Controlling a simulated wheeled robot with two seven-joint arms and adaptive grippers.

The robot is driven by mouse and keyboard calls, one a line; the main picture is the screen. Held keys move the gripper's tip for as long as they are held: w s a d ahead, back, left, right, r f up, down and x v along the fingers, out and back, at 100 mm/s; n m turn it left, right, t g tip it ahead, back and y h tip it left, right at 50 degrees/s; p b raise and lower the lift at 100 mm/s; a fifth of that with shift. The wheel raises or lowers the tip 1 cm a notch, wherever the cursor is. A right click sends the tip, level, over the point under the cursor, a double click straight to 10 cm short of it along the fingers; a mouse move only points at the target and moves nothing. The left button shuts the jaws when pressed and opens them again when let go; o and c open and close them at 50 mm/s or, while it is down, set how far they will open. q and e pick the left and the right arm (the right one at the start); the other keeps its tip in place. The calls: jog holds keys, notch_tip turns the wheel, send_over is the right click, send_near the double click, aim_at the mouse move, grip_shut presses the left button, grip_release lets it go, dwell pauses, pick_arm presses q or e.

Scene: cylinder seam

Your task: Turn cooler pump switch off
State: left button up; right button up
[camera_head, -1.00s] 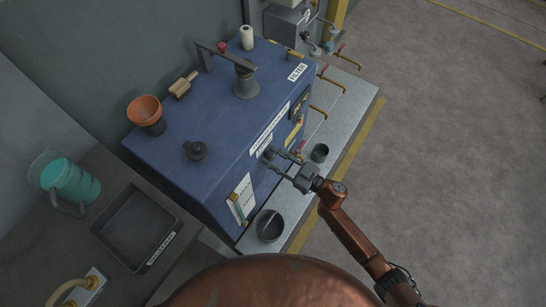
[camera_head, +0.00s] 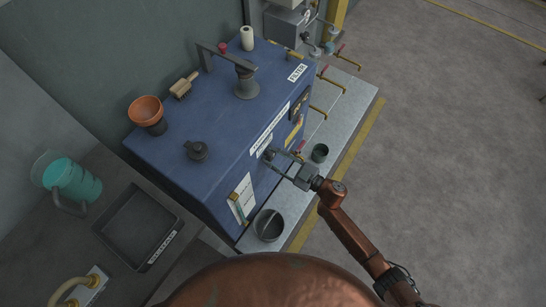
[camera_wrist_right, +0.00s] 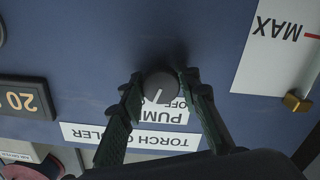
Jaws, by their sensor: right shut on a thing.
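The pump switch is a round grey knob (camera_wrist_right: 159,86) with a white pointer line, on the front of the blue cooler cabinet (camera_head: 215,125). In the right wrist view, a white label (camera_wrist_right: 160,112) reading "PUMP" and "OFF" sits beside it, partly covered by the knob and fingers. A "TORCH COOLER" label (camera_wrist_right: 130,138) is also there. My right gripper (camera_wrist_right: 158,88) is shut on the knob, one finger on each side. In the head view, the right gripper (camera_head: 270,157) reaches the cabinet's front face, and the knob is hard to make out. My left gripper is not in view.
A metal ledge (camera_head: 345,105) runs along the cabinet's front, holding a bucket (camera_head: 268,226) and a small dark cup (camera_head: 320,153). A level gauge card (camera_head: 241,199) is on the front face. A black tray (camera_head: 135,228) and a teal jug (camera_head: 72,182) stand at left.

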jog(key=n, duration=0.3)
jog(key=shift+n, duration=2.5)
jog(key=shift+n+b, duration=0.35)
jog(key=shift+n, duration=0.25)
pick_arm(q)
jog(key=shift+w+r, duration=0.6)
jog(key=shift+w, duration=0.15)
pick_arm(e)
jog(key=shift+d+n, duration=0.1)
jog(key=shift+n, duration=0.5)
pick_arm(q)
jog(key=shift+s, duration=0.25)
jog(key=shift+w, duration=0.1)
